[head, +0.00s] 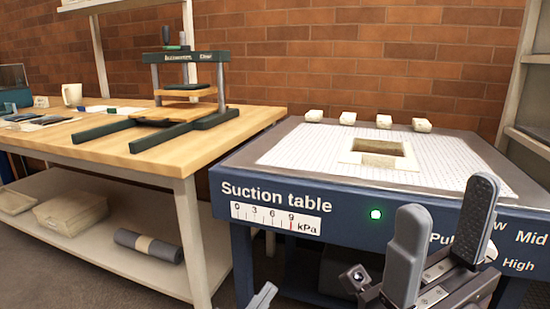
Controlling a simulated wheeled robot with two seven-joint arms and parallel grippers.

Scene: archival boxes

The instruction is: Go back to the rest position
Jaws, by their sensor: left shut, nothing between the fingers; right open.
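My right gripper (446,202) is at the lower right, in front of the suction table (375,190). Its two grey fingers stand upright and apart, with nothing between them. They overlap the table's front panel in the picture and hide part of its lettering. Only a small grey tip of my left gripper (263,297) shows at the bottom edge, below the suction table's front panel. It is shut and holds nothing that I can see; the rest of it is out of the frame.
A white perforated sheet with a framed opening (352,158) and several small pale blocks (348,118) lie on the suction table. A green light (376,214) glows on its front.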

